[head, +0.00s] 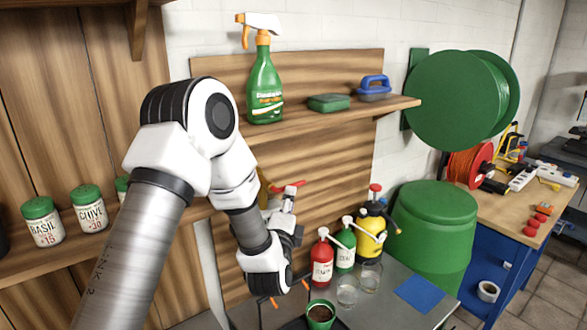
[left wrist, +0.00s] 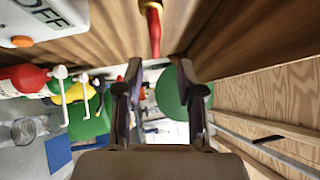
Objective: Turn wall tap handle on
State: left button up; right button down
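The wall tap shows in the head view as a red handle (head: 288,186) beside a brass-coloured body (head: 263,190) on the wooden wall panel. My left gripper (head: 289,203) is just below the red handle, and hides part of the tap. In the left wrist view the red handle (left wrist: 153,28) lies at the top centre, against the wood. The two dark fingers of my left gripper (left wrist: 158,67) are spread apart with nothing between them. The handle appears beyond the fingertips; I cannot tell whether they touch. My right gripper is not in view.
A shelf (head: 340,113) with a green spray bottle (head: 264,85) is above the tap. Red, green and yellow sprayers (head: 370,235) and glasses stand on the grey bench (head: 385,305) below. A white panel marked OFF (left wrist: 45,18) is close at the wrist view's upper left.

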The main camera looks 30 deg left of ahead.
aim_at(294, 185)
pick_arm(q)
jog(key=p+x, duration=0.1)
jog(key=x, duration=0.1)
jog(key=p+x, duration=0.1)
jog(key=x, duration=0.2)
jog(key=p+x, duration=0.1)
jog(key=x, duration=0.1)
jog(key=shift+w+a+f, duration=0.15)
jog(key=shift+w+f, duration=0.1)
jog(key=shift+w, duration=0.1)
jog(key=shift+f, duration=0.1)
grip_shut()
